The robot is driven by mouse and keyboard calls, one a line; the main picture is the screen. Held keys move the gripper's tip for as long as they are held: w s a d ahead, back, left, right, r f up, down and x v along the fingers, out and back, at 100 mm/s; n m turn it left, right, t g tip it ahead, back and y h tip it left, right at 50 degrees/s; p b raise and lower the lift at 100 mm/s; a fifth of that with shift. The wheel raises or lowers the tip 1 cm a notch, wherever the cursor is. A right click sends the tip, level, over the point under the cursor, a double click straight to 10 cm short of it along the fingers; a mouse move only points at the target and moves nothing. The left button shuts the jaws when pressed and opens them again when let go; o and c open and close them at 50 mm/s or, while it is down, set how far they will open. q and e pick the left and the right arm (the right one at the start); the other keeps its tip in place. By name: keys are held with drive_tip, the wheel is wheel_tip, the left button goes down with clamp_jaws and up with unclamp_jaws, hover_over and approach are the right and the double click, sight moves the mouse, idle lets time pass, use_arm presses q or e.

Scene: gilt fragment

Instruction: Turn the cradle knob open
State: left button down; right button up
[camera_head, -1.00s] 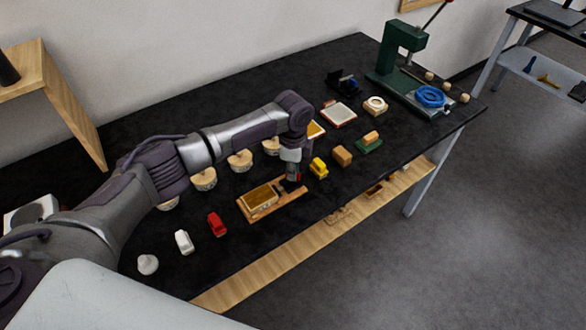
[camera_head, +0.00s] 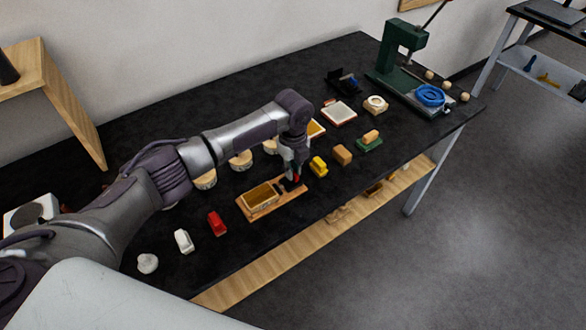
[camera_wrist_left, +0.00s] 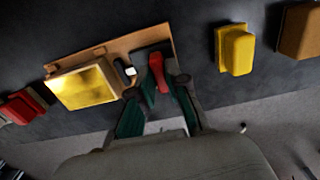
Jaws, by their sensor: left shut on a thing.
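The cradle is a wooden board (camera_head: 252,213) near the front edge of the table, with a gold-lined open box (camera_head: 262,194) on its left part. Both also show in the left wrist view, the board (camera_wrist_left: 110,50) and the box (camera_wrist_left: 82,84). My left gripper (camera_head: 292,182) points down at the board's right end. In the left wrist view, its fingers (camera_wrist_left: 157,78) are closed around a red knob (camera_wrist_left: 157,72). The knob's base is mostly hidden by the fingers. A small black and white part (camera_wrist_left: 128,70) sits between box and knob. My right gripper is not in view.
A yellow block (camera_head: 319,166) and a wooden block (camera_head: 342,155) stand close to the right of the cradle. A red block (camera_head: 216,223) and a white block (camera_head: 183,241) stand to its left. A green press (camera_head: 398,55) stands at the far right.

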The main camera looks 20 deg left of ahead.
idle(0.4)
use_arm(q)
drive_tip(key=c, duration=1.2)
unclamp_jaws()
drive_tip(key=shift+o, duration=0.2)
drive_tip(key=shift+r, duration=0.1)
wheel_tip(320, 180, up, 12)
drive_tip(key=shift+d, duration=0.1)
